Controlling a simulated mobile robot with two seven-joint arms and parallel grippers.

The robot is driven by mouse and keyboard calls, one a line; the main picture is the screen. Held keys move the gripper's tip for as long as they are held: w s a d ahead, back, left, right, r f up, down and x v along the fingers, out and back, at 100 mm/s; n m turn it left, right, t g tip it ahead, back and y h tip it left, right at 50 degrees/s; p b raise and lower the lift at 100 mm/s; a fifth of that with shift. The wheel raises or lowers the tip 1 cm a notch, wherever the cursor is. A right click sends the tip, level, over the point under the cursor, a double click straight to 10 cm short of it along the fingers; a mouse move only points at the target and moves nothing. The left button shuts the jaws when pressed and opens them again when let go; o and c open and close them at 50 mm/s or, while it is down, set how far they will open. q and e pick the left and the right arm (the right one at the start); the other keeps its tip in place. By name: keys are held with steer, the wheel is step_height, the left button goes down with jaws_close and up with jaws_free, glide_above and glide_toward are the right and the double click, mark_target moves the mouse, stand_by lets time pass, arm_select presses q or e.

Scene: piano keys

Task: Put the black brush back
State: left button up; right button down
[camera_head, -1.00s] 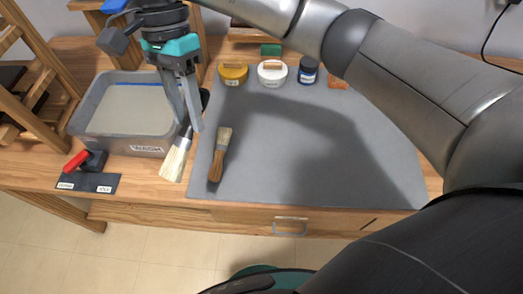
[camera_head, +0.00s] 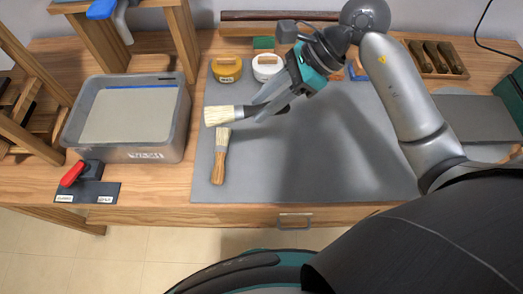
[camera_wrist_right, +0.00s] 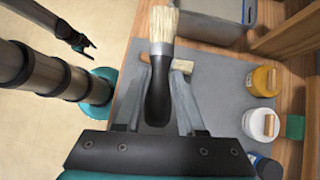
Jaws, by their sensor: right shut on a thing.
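The black brush (camera_head: 218,115) has pale bristles and a black handle. My right gripper (camera_head: 262,110) is shut on it and holds it roughly level above the grey mat (camera_head: 330,170), bristles to the left. In the right wrist view the black handle (camera_wrist_right: 158,97) lies between the fingers, bristles pointing away. A second brush with a wooden handle (camera_head: 218,168) lies on the mat, below the held brush in the picture. In the right wrist view, a small dark two-pronged part (camera_wrist_right: 82,43), likely my left gripper, shows at upper left; its opening is too small to judge.
A grey wash tub (camera_head: 170,155) and a red-handled switch (camera_head: 75,173) are at the left. Yellow (camera_head: 226,72) and white (camera_head: 267,68) jars stand at the mat's back. A wooden tray (camera_head: 434,59) is at back right.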

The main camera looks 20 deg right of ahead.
steer(key=shift+s+d+f+m+t, duration=0.15)
steer(key=shift+d+m+t, duration=0.15)
steer(key=shift+d, duration=0.25)
steer(key=shift+w+d+f+m+t, duration=0.15)
steer(key=shift+d+m+t, duration=0.15)
steer(key=shift+d, duration=0.25)
steer(key=shift+s+f, duration=0.1)
steer(key=shift+f, duration=0.15)
steer(key=b, duration=0.2)
glide_above(262, 157)
steer(key=d, duration=0.3)
steer(key=f, duration=1.5)
steer(key=shift+s+a+f, duration=0.15)
steer(key=shift+s+a, duration=0.05)
steer(key=shift+s, duration=0.2)
arm_select(q)
steer(key=shift+w+a+f+b, duration=0.1)
steer(key=shift+w+f+b, duration=0.2)
steer(key=shift+f, duration=0.4)
steer(key=shift+w+a+f+b, duration=0.15)
steer(key=shift+w+f, duration=0.1)
steer(key=shift+f, duration=0.45)
arm_select(e)
steer(key=shift+f, duration=2.15)
arm_select(q)
steer(key=shift+d, duration=0.1)
steer(key=shift+f, duration=0.1)
